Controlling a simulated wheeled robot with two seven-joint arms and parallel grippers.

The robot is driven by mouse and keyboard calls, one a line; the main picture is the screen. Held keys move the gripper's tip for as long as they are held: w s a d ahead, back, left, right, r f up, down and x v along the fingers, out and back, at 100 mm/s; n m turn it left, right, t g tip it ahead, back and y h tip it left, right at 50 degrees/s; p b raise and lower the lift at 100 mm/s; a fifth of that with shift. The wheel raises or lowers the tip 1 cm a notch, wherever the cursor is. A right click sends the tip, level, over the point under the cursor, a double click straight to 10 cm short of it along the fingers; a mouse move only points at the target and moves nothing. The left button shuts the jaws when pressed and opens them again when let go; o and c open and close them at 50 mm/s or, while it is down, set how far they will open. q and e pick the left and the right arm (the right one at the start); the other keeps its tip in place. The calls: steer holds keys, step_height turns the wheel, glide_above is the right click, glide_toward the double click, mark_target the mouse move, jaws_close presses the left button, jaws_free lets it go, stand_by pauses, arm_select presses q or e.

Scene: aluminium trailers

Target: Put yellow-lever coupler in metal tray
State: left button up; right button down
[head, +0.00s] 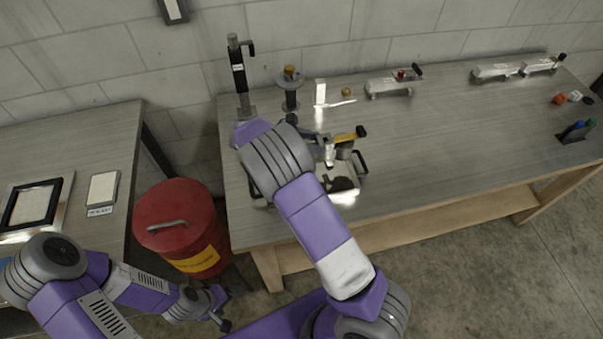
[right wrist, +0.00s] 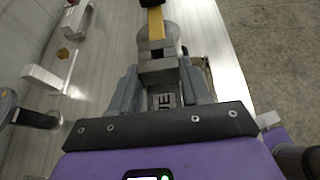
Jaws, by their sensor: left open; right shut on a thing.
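The coupler with a yellow lever (head: 345,138) is held by my right gripper (head: 329,150) at the near left part of the workbench. In the right wrist view the gripper (right wrist: 161,75) is shut on the coupler's grey metal body (right wrist: 157,50), its yellow lever (right wrist: 155,22) pointing away. The metal tray (head: 345,198) lies on the bench below and around the coupler, partly hidden by my right arm. I cannot tell whether the coupler touches it. My left gripper (head: 219,308) is open and empty, low near the red bin.
A red bin (head: 180,215) stands between the left table (head: 85,150) and the workbench (head: 450,130). A black-handled jack (head: 239,70), a round-based part (head: 290,85) and a white block (head: 320,92) stand behind the tray. Another coupler (head: 390,87) lies further right. The bench's middle right is clear.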

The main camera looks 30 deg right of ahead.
steer(key=shift+w+d+r, duration=0.15)
steer(key=shift+w+d, duration=0.05)
steer(key=shift+w, duration=0.05)
steer(key=shift+w+f+g, duration=0.1)
steer(key=shift+f+g, duration=0.2)
steer(key=shift+m, duration=0.3)
steer(key=f, duration=0.2)
steer(key=f+b, duration=0.1)
steer(key=f, duration=0.1)
steer(key=shift+s+f, duration=0.2)
steer(key=shift+f, duration=2.25)
steer(key=c, duration=0.5)
jaws_free()
steer(key=shift+f, duration=0.1)
arm_select(q)
steer(key=shift+w+f, duration=0.35)
steer(key=shift+f, duration=0.55)
arm_select(e)
steer(key=v, duration=1.2)
arm_select(q)
steer(key=shift+r, duration=0.25)
